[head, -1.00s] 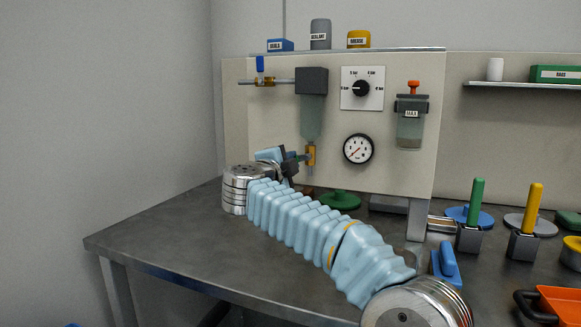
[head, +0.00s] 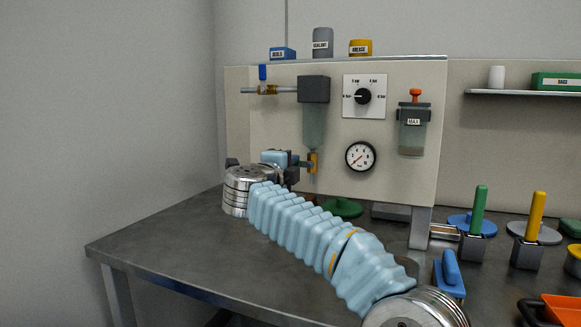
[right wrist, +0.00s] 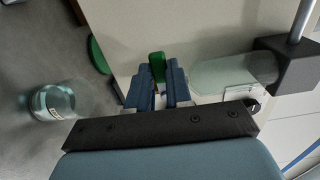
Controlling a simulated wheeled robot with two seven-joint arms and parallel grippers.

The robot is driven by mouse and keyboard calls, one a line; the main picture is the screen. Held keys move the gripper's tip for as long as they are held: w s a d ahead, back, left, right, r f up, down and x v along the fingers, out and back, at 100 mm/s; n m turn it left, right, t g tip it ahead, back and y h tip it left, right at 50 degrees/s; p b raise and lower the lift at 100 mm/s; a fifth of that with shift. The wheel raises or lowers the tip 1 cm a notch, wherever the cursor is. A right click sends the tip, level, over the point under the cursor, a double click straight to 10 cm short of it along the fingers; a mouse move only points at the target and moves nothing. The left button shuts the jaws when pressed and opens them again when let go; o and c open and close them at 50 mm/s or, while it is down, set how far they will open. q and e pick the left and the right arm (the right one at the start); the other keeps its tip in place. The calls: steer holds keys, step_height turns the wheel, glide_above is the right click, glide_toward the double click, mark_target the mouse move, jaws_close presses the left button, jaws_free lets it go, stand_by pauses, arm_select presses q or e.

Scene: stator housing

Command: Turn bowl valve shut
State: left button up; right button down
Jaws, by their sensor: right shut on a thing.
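The bowl valve (head: 312,163) is a small brass fitting under the translucent bowl (head: 314,127), which hangs from a dark block on the panel. My right gripper (head: 304,164) reaches it from the left, and its arm (head: 310,228) crosses the bench. In the right wrist view, the blue-grey fingers of my right gripper (right wrist: 158,85) are closed around a green handle (right wrist: 157,66), whose end shows between their tips. The bowl (right wrist: 233,72) lies just right of the fingers there. The fingers hide the rest of the valve. My left gripper is not in view.
The panel (head: 270,140) stands close behind the gripper, with a gauge (head: 360,156), a dial (head: 363,97) and a red-topped oiler (head: 413,125). A green disc (head: 342,208) lies below. In the wrist view, a clear labelled jar (right wrist: 53,101) stands at left.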

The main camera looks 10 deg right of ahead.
steer(key=c, duration=1)
jaws_free()
steer(key=shift+c, duration=0.2)
steer(key=b+v, duration=0.3)
steer(key=v, duration=1.1)
